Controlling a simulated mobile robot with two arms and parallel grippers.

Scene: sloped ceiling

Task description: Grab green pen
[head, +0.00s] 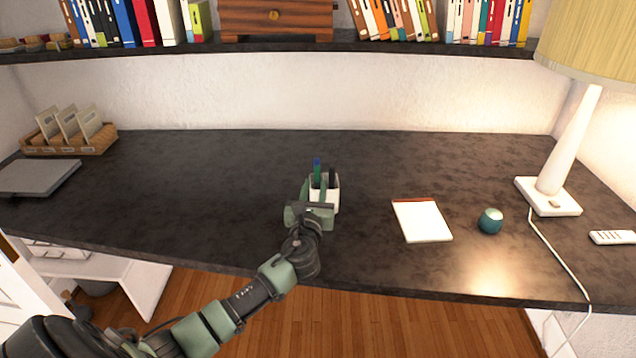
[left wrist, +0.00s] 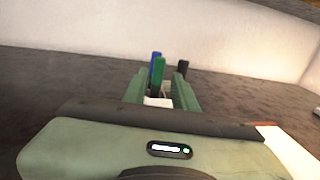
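A white pen cup (head: 331,197) stands on the dark desk in the middle of the head view. A green pen (head: 318,174), a blue pen (head: 316,161) and a black pen (head: 332,174) stick up from it. My left gripper (head: 313,190) is at the cup's near side and hides part of it. In the left wrist view, its two fingers (left wrist: 160,84) are apart, with the green pen (left wrist: 158,73) showing between them. The blue pen (left wrist: 155,57) is just behind, and the black pen (left wrist: 183,68) is behind the right finger. Contact with the green pen cannot be seen. My right gripper is out of view.
A notepad (head: 422,221), a teal round object (head: 490,221) and a lamp (head: 552,190) are to the right. A card holder (head: 70,140) and a grey laptop-like slab (head: 38,177) lie left. A bookshelf (head: 350,47) overhangs the back.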

